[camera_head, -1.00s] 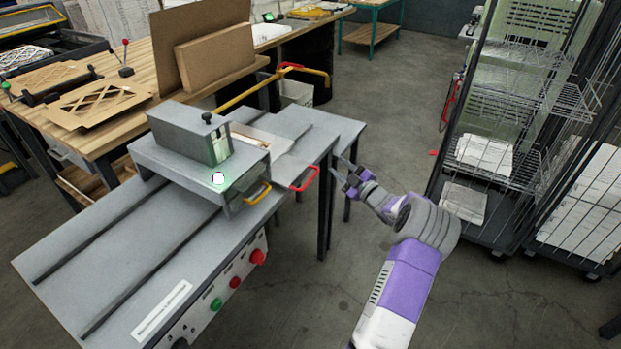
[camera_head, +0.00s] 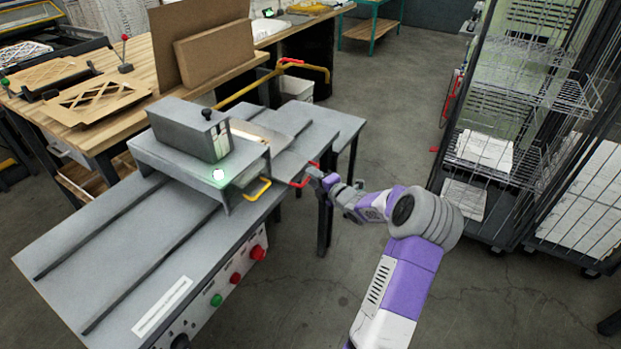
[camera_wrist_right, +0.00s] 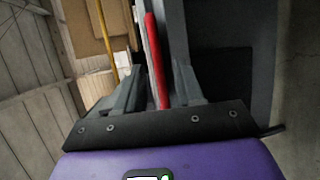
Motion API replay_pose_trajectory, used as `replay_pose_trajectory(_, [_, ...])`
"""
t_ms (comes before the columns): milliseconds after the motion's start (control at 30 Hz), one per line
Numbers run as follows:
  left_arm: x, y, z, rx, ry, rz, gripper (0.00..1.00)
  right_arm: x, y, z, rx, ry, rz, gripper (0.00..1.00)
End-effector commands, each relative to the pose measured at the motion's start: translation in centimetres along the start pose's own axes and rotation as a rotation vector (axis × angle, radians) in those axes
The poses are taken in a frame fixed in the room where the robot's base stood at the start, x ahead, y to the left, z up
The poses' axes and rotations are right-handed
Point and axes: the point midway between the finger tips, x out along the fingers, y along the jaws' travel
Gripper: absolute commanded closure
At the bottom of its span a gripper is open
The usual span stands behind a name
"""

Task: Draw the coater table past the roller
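The grey coater (camera_head: 110,240) stands at left centre, with a long flat bed. A bridge-like housing with a grey box (camera_head: 190,130) sits across it; the roller itself is hidden. The sliding table (camera_head: 285,125) shows behind the housing, with a pale sheet on it. A red handle (camera_head: 298,184) sticks out from the table's right side. My right gripper (camera_head: 314,174) is at this handle. In the right wrist view the red handle (camera_wrist_right: 156,62) lies between the two fingers (camera_wrist_right: 155,88), with gaps visible beside it. My left gripper is out of view.
A yellow handle (camera_head: 258,190) sits on the housing side, close to the red one. A wooden bench (camera_head: 120,125) with cardboard frames is behind left. A wire rack trolley (camera_head: 500,140) stands right. Open floor (camera_head: 300,300) lies between the coater and the trolley.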

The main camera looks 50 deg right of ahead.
Motion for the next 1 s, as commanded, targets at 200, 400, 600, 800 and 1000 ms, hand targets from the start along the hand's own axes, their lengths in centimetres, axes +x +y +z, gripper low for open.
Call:
replay_pose_trajectory(200, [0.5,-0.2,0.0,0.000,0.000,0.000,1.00,2.0,0.0,0.0,0.000,0.000,0.001,0.63])
replay_pose_trajectory(400, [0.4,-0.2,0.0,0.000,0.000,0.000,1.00,2.2,0.0,0.0,0.000,-0.001,0.000,0.63])
replay_pose_trajectory(600, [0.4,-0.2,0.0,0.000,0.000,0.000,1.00,2.2,0.0,0.0,0.000,-0.001,0.000,0.80])
replay_pose_trajectory(800, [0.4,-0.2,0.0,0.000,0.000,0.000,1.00,2.2,0.0,0.0,0.000,0.000,0.000,1.00])
replay_pose_trajectory(1000, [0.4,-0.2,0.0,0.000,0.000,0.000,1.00,2.2,0.0,0.1,0.000,-0.001,0.000,1.00])
